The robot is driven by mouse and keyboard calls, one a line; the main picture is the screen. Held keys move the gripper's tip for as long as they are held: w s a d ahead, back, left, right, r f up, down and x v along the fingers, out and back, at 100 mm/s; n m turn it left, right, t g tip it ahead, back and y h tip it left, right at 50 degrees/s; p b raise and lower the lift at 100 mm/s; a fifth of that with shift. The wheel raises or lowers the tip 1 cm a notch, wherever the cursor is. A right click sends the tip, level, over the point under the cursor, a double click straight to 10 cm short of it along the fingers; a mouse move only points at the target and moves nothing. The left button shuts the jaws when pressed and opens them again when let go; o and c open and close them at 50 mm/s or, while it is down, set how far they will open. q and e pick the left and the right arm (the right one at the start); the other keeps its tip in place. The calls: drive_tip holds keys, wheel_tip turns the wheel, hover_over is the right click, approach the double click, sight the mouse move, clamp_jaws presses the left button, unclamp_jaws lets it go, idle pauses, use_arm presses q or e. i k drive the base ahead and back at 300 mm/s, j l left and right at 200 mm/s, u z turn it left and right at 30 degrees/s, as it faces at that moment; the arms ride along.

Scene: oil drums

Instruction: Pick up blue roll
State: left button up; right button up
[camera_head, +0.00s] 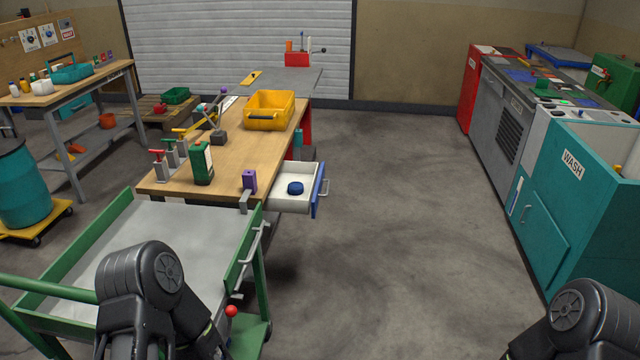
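The blue roll (295,188) is a small, dark blue round thing lying in an open white drawer (286,204) with a blue front. The drawer sticks out from the right side of the wooden workbench (232,160). In the head view only arm links of mine show, at the bottom left and the bottom right. Neither gripper can be seen, and both arms are well apart from the roll.
A green-framed cart (165,230) with a grey top stands in front of the bench, under my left arm. A purple object (249,181) and a green can (202,163) stand on the bench. A teal wash cabinet (580,200) is at right. The middle floor is clear.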

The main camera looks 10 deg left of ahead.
sight(294, 188)
drive_tip(key=i+l, duration=0.25)
drive_tip(key=i, duration=0.25)
drive_tip(key=i+l, duration=0.25)
drive_tip(key=i, duration=0.25)
drive_tip(key=i+l, duration=0.25)
drive_tip(key=i, duration=0.25)
drive_tip(key=i+j, duration=0.1)
drive_tip(key=i, duration=0.4)
drive_tip(key=i+j, duration=0.1)
drive_tip(key=i, duration=0.45)
